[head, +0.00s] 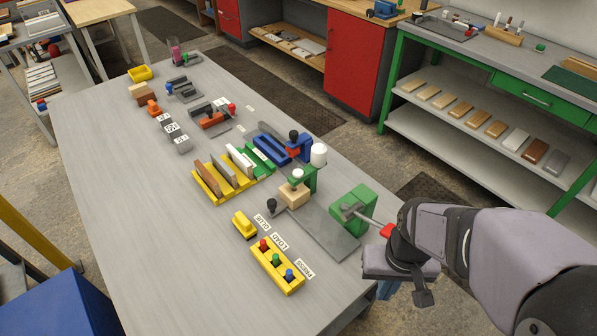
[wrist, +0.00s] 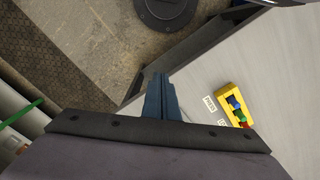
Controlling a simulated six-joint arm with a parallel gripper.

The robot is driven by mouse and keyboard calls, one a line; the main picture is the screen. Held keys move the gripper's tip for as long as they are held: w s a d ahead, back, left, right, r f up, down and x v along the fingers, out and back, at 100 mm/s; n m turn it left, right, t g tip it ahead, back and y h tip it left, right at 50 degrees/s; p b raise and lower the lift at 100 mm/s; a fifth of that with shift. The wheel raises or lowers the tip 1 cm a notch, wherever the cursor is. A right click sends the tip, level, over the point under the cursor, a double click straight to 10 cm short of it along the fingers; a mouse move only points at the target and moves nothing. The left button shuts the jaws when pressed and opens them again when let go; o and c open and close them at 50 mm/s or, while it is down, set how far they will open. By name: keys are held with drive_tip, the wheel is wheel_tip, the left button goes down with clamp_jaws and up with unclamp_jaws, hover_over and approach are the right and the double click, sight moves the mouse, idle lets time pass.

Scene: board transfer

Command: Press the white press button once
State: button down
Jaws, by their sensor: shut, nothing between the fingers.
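A yellow button box (head: 293,287) lies near the front of the table, with red, green and blue buttons in a row. Labels stand beside it; the one by the blue button (head: 290,274) seems to read PRESS. I see no white button on this box. A white knob (head: 318,154) tops a green press, and a smaller white cap (head: 298,174) sits lower on it. My gripper (head: 423,297) is shut and empty, off the table's right edge, apart from the box. The wrist view shows its closed fingers (wrist: 160,82), with the button box (wrist: 238,95) to their right.
A green block (head: 354,206) with a grey clamp and red handle stands between the press and my arm. A yellow block (head: 244,225) sits behind the button box. A yellow rack (head: 207,184) with boards is farther back. The table's left front (head: 170,260) is clear.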

wheel_tip(320, 180, up, 10)
drive_tip(key=m+t+y+p, duration=0.5)
drive_tip(key=m+y+p, duration=0.3)
drive_tip(key=m+p, duration=0.6)
hover_over(302, 174)
drive_tip(key=b, duration=0.2)
drive_tip(key=m, duration=0.2)
wheel_tip(302, 174, down, 7)
drive_tip(key=b, duration=0.6)
drive_tip(key=shift+f, duration=0.15)
drive_tip(key=shift+f+b, duration=0.75)
drive_tip(key=shift+b, duration=0.05)
drive_tip(key=shift+f, duration=0.2)
drive_tip(key=shift+f+b, duration=0.2)
drive_tip(key=shift+b, duration=0.4)
